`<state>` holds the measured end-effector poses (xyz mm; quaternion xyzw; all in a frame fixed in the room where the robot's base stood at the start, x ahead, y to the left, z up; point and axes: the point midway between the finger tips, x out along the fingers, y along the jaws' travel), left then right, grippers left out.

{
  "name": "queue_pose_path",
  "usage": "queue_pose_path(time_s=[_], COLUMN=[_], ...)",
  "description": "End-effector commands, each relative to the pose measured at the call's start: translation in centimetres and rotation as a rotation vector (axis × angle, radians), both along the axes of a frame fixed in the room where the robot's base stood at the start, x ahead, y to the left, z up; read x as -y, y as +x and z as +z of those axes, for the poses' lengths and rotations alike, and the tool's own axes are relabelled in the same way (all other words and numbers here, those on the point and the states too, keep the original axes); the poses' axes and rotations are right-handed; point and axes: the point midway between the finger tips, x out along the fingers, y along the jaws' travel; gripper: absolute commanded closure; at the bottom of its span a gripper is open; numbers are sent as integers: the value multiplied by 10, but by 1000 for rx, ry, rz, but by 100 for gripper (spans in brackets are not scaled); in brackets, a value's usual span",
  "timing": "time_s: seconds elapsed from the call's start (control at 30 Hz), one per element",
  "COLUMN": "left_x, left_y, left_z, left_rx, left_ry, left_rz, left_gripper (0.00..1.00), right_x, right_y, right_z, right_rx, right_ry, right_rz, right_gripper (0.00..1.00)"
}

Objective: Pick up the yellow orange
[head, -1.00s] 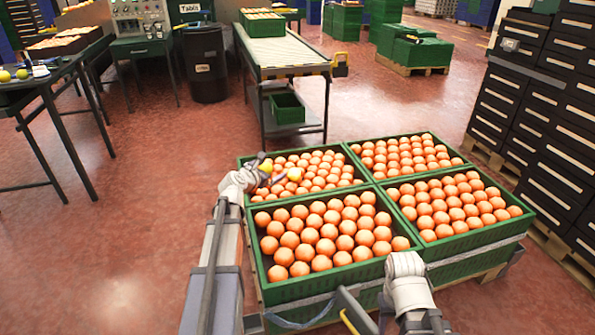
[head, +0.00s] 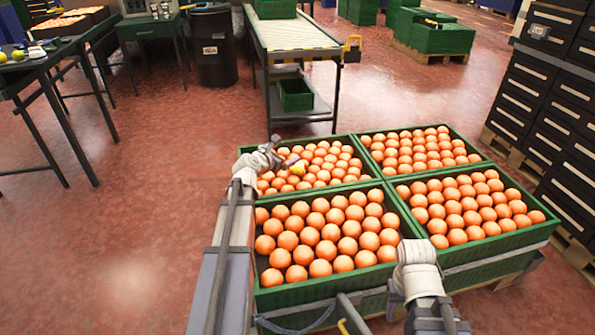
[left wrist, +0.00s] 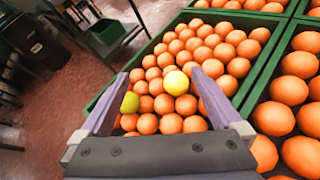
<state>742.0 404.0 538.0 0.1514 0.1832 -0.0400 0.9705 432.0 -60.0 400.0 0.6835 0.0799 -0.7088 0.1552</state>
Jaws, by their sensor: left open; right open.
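A yellow orange (head: 298,168) lies among orange ones in the back left green crate (head: 362,152). In the left wrist view the yellow orange (left wrist: 176,83) shows between the spread fingers, a little beyond them. A second, greener yellow orange (left wrist: 130,102) shows at the left finger, partly hidden by it. My left gripper (head: 284,152) is open and empty above the back left crate, close to the yellow orange. My right arm's white wrist is over the front crates' near edge in the head view; its fingers cannot be seen.
Three more green crates of oranges adjoin it: front left (head: 262,298), front right (head: 545,218) and back right (head: 470,144). A roller table (head: 300,35) stands behind. Open floor lies to the left.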

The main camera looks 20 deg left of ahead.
Motion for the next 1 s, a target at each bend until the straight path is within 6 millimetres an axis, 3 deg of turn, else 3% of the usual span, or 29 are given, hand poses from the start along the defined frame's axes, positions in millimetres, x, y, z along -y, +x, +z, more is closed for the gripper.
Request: queue_pose_path(time_s=[0.5,0.8,1.0], left_x=[0,0,0], left_y=[0,1,19], left_z=[-72,-78,-86], left_rx=[0,0,0], left_ry=[0,0,0], left_rz=[0,0,0], left_gripper=[0,0,0], right_x=[0,0,0], right_y=[1,1,1], right_z=[-72,-78,-86], right_rx=[3,4,4], right_ry=[1,1,1], right_rz=[-2,-3,-3], right_gripper=[50,50,50])
